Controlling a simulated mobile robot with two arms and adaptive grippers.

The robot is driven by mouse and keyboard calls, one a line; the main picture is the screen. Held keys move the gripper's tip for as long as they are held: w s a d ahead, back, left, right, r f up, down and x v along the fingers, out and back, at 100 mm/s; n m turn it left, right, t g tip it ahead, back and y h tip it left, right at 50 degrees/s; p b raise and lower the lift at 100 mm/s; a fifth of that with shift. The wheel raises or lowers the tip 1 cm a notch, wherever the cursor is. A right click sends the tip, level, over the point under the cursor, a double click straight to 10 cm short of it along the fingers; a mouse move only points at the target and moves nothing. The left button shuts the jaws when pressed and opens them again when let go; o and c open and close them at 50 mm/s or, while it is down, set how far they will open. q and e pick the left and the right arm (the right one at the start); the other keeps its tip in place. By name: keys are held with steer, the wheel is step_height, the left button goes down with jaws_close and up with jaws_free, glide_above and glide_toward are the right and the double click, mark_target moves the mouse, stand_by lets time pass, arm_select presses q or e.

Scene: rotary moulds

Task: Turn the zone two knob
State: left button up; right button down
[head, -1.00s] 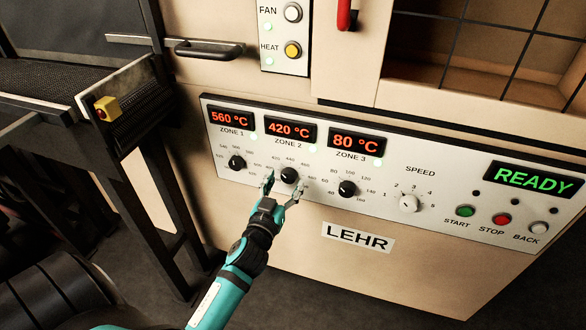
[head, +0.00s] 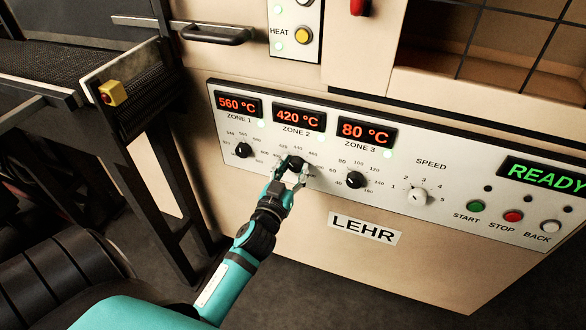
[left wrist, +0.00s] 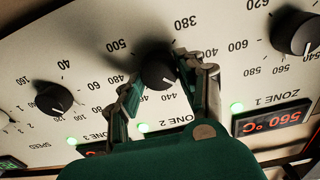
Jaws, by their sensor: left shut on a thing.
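The zone two knob (head: 296,163) is a round black dial on the white control panel, below the red 420 °C display (head: 298,118). My left gripper (head: 291,178) is at this knob, with its fingers on either side, shut on it. In the left wrist view the knob (left wrist: 160,70) sits between the two fingers of my left gripper (left wrist: 168,88), with a white pointer mark on its face. The finger contact is partly hidden by the fingers. My right gripper is not in view.
The zone one knob (head: 243,150) and zone three knob (head: 355,180) flank it closely. A dark conveyor stands at left.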

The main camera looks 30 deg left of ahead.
arm_select(q)
steer(key=shift+m, duration=0.3)
steer(key=m+p, duration=0.1)
steer(key=m, duration=0.3)
steer(key=shift+d+r+p, duration=0.1)
steer(key=shift+p, duration=0.3)
steer(key=shift+m+p, duration=0.4)
steer(key=shift+m, duration=1.8)
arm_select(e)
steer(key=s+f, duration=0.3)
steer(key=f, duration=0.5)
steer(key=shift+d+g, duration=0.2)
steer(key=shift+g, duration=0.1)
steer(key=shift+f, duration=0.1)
arm_select(q)
steer(key=o, duration=1.1)
steer(key=shift+d, duration=0.1)
steer(key=shift+o, duration=0.2)
